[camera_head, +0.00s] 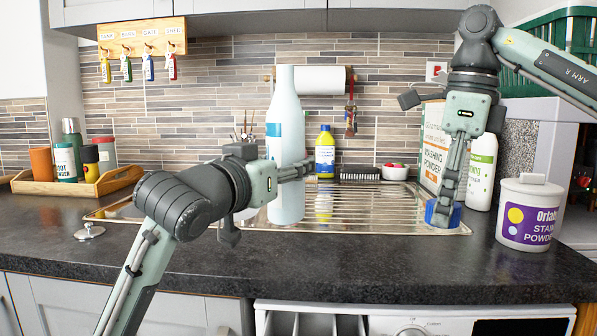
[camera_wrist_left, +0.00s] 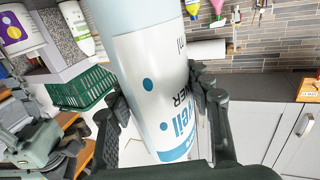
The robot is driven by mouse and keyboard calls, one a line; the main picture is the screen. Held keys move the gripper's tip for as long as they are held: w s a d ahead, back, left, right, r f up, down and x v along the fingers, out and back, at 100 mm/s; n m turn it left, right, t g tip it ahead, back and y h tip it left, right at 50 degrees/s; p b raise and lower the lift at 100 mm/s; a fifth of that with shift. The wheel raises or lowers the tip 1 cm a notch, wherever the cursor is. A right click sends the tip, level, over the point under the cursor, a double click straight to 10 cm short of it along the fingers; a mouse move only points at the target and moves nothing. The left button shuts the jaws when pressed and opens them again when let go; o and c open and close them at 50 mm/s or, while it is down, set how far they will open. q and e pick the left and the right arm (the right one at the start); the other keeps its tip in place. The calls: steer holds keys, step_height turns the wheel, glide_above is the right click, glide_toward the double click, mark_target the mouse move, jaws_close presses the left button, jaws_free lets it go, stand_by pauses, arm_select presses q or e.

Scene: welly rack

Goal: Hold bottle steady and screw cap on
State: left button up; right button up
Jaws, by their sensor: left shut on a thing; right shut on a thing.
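The bottle (camera_head: 286,130) is tall and pale blue-white with a blue and white label. It stands upright in the middle of the head view, and no cap shows on its top. My left gripper (camera_head: 298,170) is shut around its body from the side. In the left wrist view, the bottle (camera_wrist_left: 140,25) fills the middle between both fingers of the left gripper (camera_wrist_left: 163,105). My right gripper (camera_head: 444,205) points down at the right end of the drainer, shut on a blue cap (camera_head: 430,213). The fingers hide part of the cap.
A metal drainer (camera_head: 370,215) lies on the dark worktop (camera_head: 330,270). A stain powder tub (camera_head: 528,215), a white bottle (camera_head: 482,175) and a washing powder box (camera_head: 433,140) crowd the right. A yellow bottle (camera_head: 325,155) stands behind. A wooden tray (camera_head: 110,185) is far left.

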arm_select(q)
steer(key=shift+s+a+r, duration=0.65)
steer(key=shift+s+a, duration=0.05)
